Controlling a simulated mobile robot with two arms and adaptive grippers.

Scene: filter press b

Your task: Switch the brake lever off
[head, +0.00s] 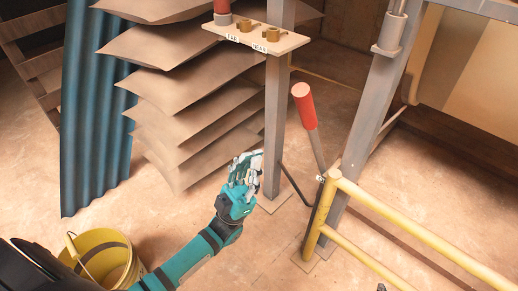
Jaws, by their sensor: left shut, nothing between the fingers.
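The brake lever (305,108) has a red grip and a grey metal shaft. It leans up and to the left from the yellow railing's post, right of the grey upright. My left gripper (247,162) is shut and empty. A clear gap shows between the gripper and the lever. The lower end of the lever is partly hidden at the railing post. My right gripper is not in view.
A grey upright (277,110) carries a small shelf (290,43) with brass fittings and labels. A yellow railing (405,235) runs to the lower right. Stacked curved sheets (180,85), a blue corrugated panel (92,110) and a yellow bucket (128,270) are left. Open floor lies between.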

